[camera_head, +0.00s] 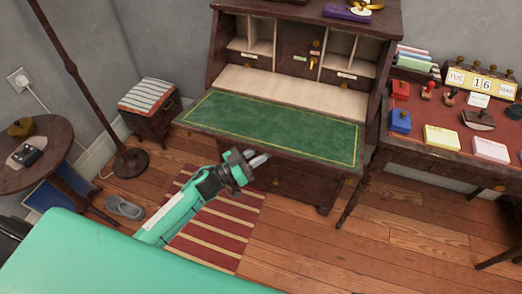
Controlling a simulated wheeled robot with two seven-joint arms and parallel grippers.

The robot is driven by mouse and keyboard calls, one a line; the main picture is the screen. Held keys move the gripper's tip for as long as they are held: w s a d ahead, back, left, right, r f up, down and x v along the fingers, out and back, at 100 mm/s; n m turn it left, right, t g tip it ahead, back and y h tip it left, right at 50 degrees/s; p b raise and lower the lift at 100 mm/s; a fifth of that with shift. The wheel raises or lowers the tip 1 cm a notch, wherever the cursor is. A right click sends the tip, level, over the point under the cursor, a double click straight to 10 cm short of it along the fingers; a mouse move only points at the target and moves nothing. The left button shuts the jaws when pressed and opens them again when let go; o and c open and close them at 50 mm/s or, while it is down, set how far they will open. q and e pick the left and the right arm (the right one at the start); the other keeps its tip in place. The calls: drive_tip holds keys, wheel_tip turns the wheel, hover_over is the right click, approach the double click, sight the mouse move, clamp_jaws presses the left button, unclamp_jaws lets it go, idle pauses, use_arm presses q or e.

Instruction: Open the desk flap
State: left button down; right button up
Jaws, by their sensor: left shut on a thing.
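The wooden desk (377,60) stands against the back wall. Its flap (275,125) is folded down and out toward me, with the green, gold-lined writing surface facing up and the inner compartments exposed. My left gripper (260,158) is at the front edge of the flap, left of its middle, and is shut on that edge; the exact contact is small and partly hidden by the gripper. My right gripper is not in view.
A side table (478,152) with stamps, note pads and a calendar stands to the right. A striped rug (225,230) and a slipper (125,207) lie on the floor.

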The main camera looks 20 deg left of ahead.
use_arm(q)
drive_tip(key=shift+a+r, duration=0.1)
drive_tip(key=shift+r, duration=0.1)
drive_tip(key=c, duration=1.2)
unclamp_jaws()
drive_tip(key=shift+w+f, duration=0.1)
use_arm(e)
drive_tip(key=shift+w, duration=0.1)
use_arm(q)
drive_tip(key=shift+s+a+f, duration=0.1)
drive_tip(key=shift+s, duration=0.15)
drive_tip(key=b+v, duration=0.1)
drive_tip(key=v, duration=1.2)
drive_tip(key=shift+a+f, duration=0.15)
drive_tip(key=shift+a, duration=0.05)
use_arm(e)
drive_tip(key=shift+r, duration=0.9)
use_arm(q)
drive_tip(key=shift+s, duration=0.1)
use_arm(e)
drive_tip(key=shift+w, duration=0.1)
